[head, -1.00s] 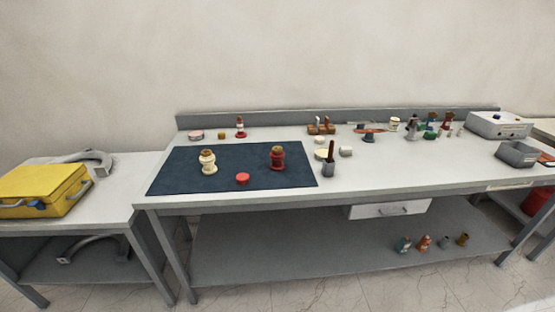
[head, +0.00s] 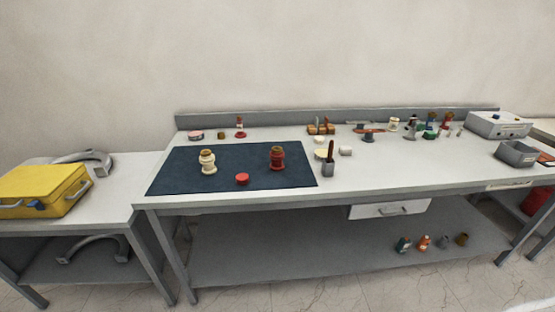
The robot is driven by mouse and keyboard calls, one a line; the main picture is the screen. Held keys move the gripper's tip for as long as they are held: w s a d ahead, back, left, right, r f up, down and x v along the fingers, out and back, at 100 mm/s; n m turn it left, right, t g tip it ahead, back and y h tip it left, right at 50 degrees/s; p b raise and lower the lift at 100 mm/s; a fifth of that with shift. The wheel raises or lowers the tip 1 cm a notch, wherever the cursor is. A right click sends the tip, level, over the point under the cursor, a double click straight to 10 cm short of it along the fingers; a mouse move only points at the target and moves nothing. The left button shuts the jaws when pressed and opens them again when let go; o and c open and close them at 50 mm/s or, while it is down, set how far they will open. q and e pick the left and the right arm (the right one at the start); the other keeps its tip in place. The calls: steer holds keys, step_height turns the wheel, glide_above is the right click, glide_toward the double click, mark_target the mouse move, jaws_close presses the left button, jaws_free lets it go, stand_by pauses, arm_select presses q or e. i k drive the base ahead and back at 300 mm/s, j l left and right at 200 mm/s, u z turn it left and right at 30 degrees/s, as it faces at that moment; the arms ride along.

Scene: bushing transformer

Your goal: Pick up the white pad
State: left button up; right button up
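Several small pale items on the workbench could be the white pad, and I cannot tell which one it is. A white block (head: 345,151) lies right of the dark mat. A small white round piece (head: 319,140) lies behind a cream disc (head: 321,153), which is near the mat's right edge. Neither of my grippers shows in the head view.
Several small parts crowd the back right. A grey bin (head: 517,153) stands at the right. The front right bench top (head: 420,166) is clear.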

mark_target(343, 150)
steer(key=i+l+u, duration=0.1)
steer(key=l, duration=0.25)
steer(key=i+l+u, duration=0.1)
steer(key=i+l, duration=0.2)
steer(key=i+l+u, duration=0.15)
steer(key=l, duration=0.3)
steer(key=i+l+u, duration=0.1)
steer(key=l, duration=0.3)
steer(key=i, duration=0.1)
